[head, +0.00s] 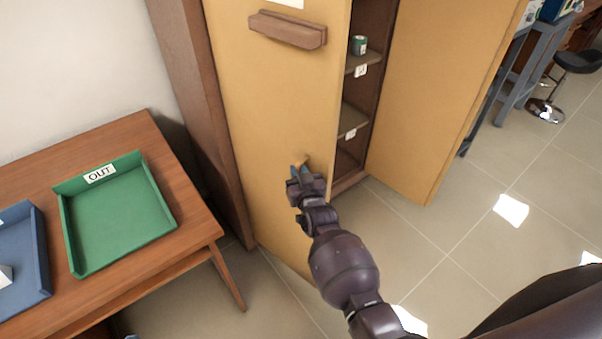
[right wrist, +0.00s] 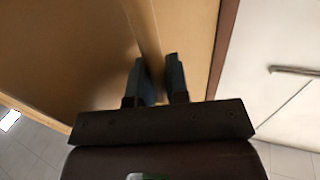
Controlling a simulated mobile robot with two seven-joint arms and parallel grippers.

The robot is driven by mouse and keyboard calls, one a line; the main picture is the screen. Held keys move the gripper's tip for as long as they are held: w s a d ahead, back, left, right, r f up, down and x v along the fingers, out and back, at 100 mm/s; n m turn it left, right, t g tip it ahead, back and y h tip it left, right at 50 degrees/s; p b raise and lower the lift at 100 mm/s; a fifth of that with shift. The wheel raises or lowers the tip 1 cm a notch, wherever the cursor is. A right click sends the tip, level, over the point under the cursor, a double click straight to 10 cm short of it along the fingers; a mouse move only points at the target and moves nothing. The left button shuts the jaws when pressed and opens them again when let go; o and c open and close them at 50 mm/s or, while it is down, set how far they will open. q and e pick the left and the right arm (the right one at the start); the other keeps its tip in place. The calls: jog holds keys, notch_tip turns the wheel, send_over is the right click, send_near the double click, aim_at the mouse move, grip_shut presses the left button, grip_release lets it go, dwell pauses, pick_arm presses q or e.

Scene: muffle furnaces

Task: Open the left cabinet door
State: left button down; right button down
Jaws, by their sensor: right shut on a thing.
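The left cabinet door (head: 262,130) is a tan panel with a brown bar handle (head: 288,30) high on it. It stands ajar, its free edge swung outward, with shelves showing past that edge. My right gripper (head: 302,170) is at the lower part of this door. In the right wrist view its two blue-grey fingers (right wrist: 160,82) are on either side of a tan strip (right wrist: 150,40), and it is shut on it. I cannot tell whether this strip is an edge or a raised part of the door. My left gripper is not in view.
The right cabinet door (head: 438,90) stands wide open. A green can (head: 359,45) is on a cabinet shelf. A wooden desk (head: 190,215) with a green OUT tray (head: 120,215) and a blue tray (head: 22,262) stands at the left. Tiled floor (head: 400,235) is clear before the cabinet.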

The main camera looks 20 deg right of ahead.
dwell(0.5)
jog(key=c, duration=1.1)
grip_release()
jog(key=shift+c, duration=0.2)
jog(key=shift+s, duration=0.1)
jog(key=s, duration=1)
jog(key=shift+s, duration=0.35)
jog(key=shift+c, duration=0.3)
